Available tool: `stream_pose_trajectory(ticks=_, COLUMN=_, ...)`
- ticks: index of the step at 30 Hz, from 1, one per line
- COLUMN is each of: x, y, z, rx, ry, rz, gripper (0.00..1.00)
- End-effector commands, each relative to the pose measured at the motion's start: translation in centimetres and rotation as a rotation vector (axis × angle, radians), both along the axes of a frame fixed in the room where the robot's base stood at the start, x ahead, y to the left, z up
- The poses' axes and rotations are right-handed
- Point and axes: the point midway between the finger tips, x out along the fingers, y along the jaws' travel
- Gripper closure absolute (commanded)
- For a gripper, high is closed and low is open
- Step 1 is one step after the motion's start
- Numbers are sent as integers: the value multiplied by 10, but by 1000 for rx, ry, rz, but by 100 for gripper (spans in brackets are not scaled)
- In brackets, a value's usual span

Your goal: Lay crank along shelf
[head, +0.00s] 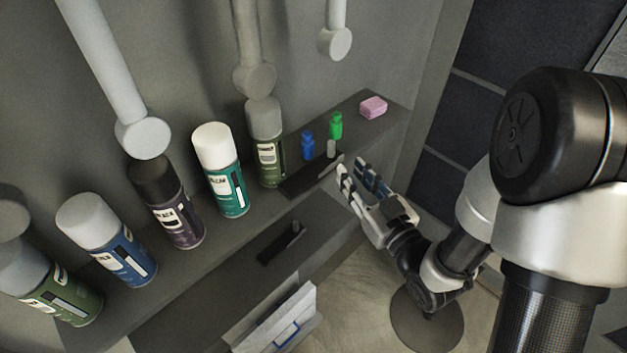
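Two dark flat bars that look like cranks are in the head view. One dark bar (308,179) lies on the upper shelf (222,232) near its front edge, with a pale grey part at its right end. The other dark bar (279,244) lies on the lower shelf (215,291), with a short grey peg standing up near one end. My gripper (353,170) is just right of the upper bar, at the shelf's front edge. Its fingers are apart and nothing shows between them. A small gap seems to separate it from the bar, but contact is hard to judge.
Several spray cans stand along the upper shelf, including a teal can (221,171) and an olive can (267,143). Small blue (308,146) and green (336,127) bottles and a pink block (373,107) stand further right. Grey arms hang above. A white box (275,322) is below.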

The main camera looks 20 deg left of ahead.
Motion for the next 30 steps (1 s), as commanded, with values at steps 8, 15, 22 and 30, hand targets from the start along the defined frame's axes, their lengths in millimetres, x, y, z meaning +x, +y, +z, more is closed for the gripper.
stream_pose_trajectory(ticks=8, x=22, y=29, z=0, rx=3, ry=-1, rz=1, gripper=75)
stream_pose_trajectory(ticks=15, x=35, y=42, z=0, rx=4, ry=0, rz=-1, gripper=75)
stream_pose_trajectory(ticks=22, x=58, y=65, z=-5, rx=3, ry=-1, rz=0, gripper=75)
stream_pose_trajectory(ticks=30, x=69, y=77, z=-4, rx=2, ry=1, rz=-3, gripper=75)
